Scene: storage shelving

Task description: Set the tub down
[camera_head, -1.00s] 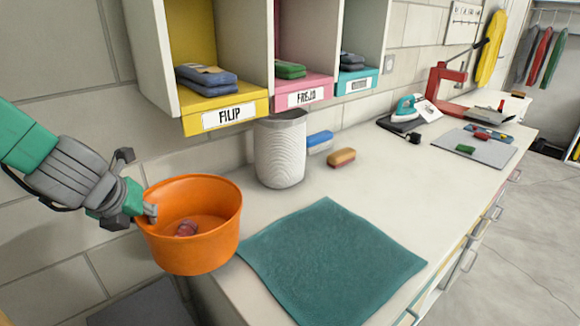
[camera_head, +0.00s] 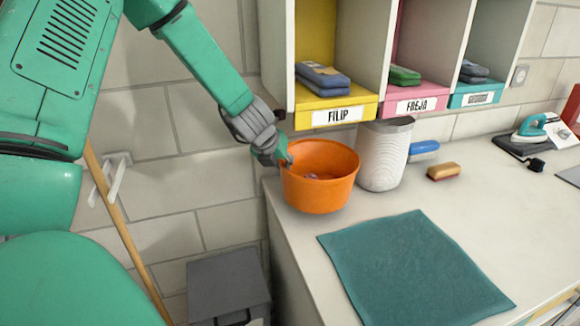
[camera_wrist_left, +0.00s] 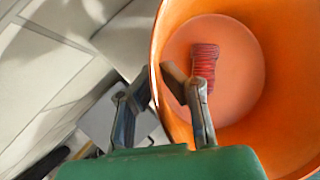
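The orange tub (camera_head: 318,192) is upright over the back left corner of the white counter (camera_head: 318,268), left of the white ribbed canister. Whether its base touches the counter or hovers just above, I cannot tell. My left gripper (camera_head: 284,158) is shut on the tub's left rim. In the left wrist view, my left gripper (camera_wrist_left: 160,85) has one finger outside the tub wall and one inside, with the tub (camera_wrist_left: 285,115) filling the right side. A red ribbed object (camera_wrist_left: 204,62) lies on the tub's floor. My right gripper is not in view.
The ribbed canister (camera_head: 384,157) stands close to the tub's right. A teal cloth (camera_head: 412,270) lies in front. A brush (camera_head: 444,172) and a blue item (camera_head: 424,147) sit further right. Labelled cubbies (camera_head: 336,114) hang above. A grey bin (camera_head: 228,286) stands below, left of the counter.

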